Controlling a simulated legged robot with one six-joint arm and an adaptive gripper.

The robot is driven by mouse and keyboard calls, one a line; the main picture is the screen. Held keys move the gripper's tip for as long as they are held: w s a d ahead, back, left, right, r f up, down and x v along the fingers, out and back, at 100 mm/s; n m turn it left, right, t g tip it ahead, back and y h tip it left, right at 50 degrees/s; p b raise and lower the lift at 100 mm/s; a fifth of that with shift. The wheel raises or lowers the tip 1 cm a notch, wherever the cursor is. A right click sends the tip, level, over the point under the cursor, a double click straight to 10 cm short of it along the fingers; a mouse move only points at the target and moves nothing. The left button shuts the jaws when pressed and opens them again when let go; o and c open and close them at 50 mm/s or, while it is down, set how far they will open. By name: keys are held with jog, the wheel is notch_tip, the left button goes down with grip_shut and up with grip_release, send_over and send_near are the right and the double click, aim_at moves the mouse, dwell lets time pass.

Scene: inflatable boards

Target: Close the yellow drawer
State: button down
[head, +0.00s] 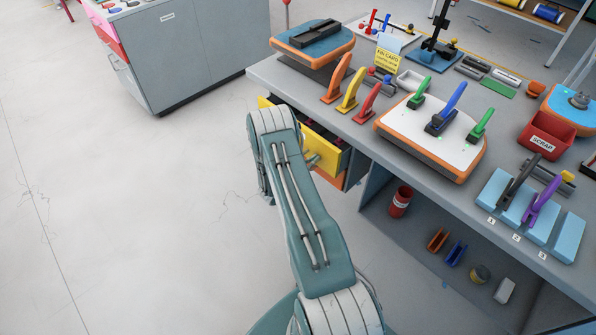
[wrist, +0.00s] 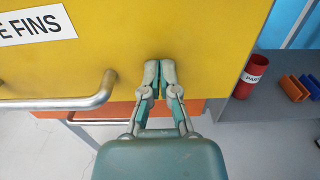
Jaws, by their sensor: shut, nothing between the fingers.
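The yellow drawer (head: 327,153) sticks out from under the workbench in the head view, open, with dark items inside. Its yellow front (wrist: 210,40) fills the upper part of the wrist view, with a white label ending in "E FINS" and a silver bar handle (wrist: 60,103). My gripper (wrist: 161,72) is shut and empty. Its fingertips are over the lower part of the yellow front, right of the handle; I cannot tell whether they touch it. In the head view my arm hides the gripper and part of the drawer.
An orange drawer (wrist: 120,112) sits below the yellow one. The workbench (head: 350,133) above carries levers, boards and a red scrap bin (head: 547,136). A red can (head: 400,202) stands on the lower shelf. A grey cabinet (head: 190,50) stands at the upper left. The floor at left is clear.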

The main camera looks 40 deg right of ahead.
jog(key=d, duration=0.5)
jog(key=shift+w+d, duration=0.1)
jog(key=shift+d, duration=0.3)
jog(key=shift+r, duration=0.1)
jog(key=shift+d, duration=0.2)
jog(key=shift+w+a, duration=0.1)
jog(key=shift+a, duration=0.2)
jog(key=a, duration=1.3)
jog(key=shift+s+a+f, duration=0.2)
jog(key=shift+s+a, duration=0.1)
jog(key=shift+a, duration=0.05)
